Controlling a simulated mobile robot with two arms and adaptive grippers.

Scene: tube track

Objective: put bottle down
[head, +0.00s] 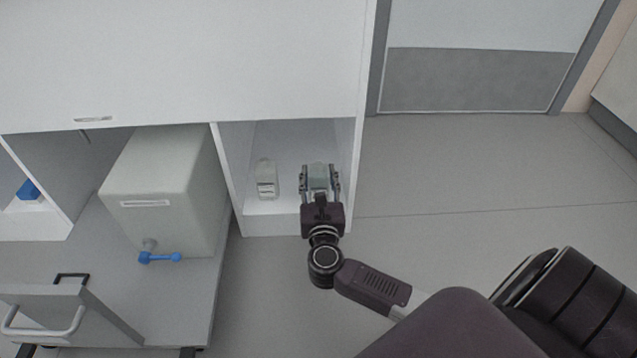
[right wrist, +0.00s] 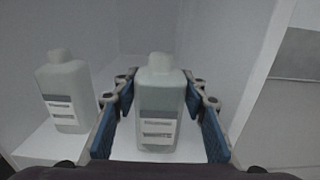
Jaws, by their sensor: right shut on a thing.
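My right gripper (head: 320,181) reaches into the open cabinet compartment (head: 280,226) from the front and is shut on a pale bottle (head: 319,171). In the right wrist view the same bottle (right wrist: 161,100) is upright between the blue-padded fingers of the gripper (right wrist: 163,112), with its labels facing me. I cannot tell whether its base touches the shelf floor. A second similar white bottle (head: 266,180) stands upright to the left of the held one. It also shows in the right wrist view (right wrist: 65,92), apart from the fingers. My left gripper is not in view.
The compartment's right side wall (head: 351,165) is close to the right of my gripper. A large white container (head: 165,190) with a blue tap (head: 160,257) stands in the bay to the left. Floor is clear at right.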

